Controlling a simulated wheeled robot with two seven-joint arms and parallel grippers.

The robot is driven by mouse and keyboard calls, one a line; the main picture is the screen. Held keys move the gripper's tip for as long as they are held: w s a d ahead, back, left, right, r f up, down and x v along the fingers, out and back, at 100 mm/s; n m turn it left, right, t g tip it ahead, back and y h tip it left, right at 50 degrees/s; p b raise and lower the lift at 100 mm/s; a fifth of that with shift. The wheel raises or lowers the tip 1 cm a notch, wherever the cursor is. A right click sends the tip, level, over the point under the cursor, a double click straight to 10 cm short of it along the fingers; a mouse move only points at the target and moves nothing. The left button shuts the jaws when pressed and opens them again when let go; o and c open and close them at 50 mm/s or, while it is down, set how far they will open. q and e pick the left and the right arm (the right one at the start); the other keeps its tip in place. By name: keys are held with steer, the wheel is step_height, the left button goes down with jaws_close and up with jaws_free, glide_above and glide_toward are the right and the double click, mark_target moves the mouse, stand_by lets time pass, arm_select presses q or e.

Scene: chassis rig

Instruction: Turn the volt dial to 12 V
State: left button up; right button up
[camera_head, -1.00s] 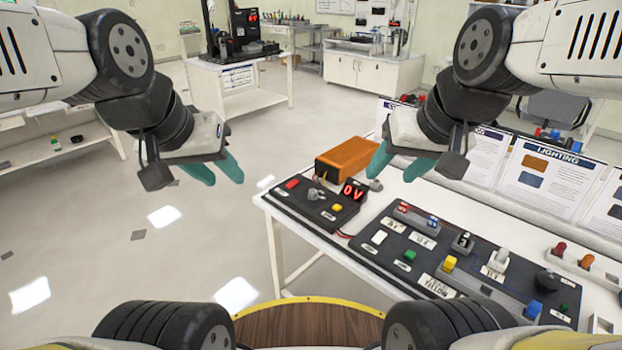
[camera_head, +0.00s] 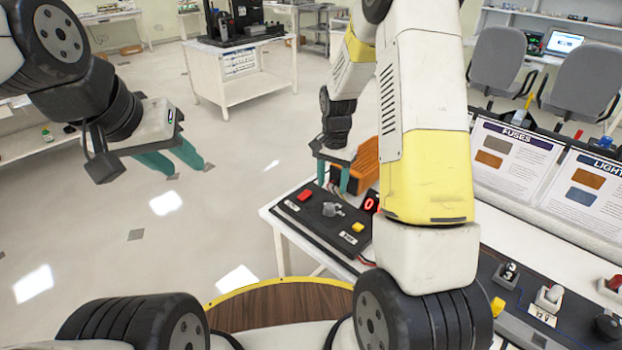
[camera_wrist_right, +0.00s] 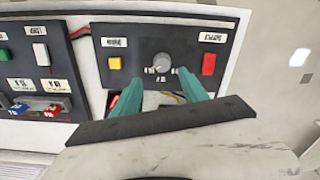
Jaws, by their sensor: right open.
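The volt dial (camera_head: 333,209) is a grey knob on a black panel (camera_head: 312,217) at the table's left end. In the right wrist view the dial (camera_wrist_right: 161,62) stands upright in the middle of the panel, marked around its base; the markings are too small to read. My right gripper (camera_head: 333,182) is open and empty, above and behind the dial. In its wrist view its teal fingers (camera_wrist_right: 160,82) point at the dial, one on each side, apart from it. My left gripper (camera_head: 178,162) is open, empty, over the floor.
A red button (camera_head: 305,195) and a yellow button (camera_head: 358,227) flank the dial. An orange box (camera_head: 368,164) stands behind the panel. Poster boards (camera_head: 515,165) line the table's back edge.

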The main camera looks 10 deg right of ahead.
mark_target(329, 206)
steer(key=shift+w+a+f, duration=0.1)
steer(key=shift+w+f, duration=0.05)
steer(key=shift+f, duration=0.35)
steer(key=shift+w+f, duration=0.15)
steer(key=shift+f, duration=0.3)
step_height(329, 206, down, 7)
steer(key=shift+c, duration=0.2)
jaws_close()
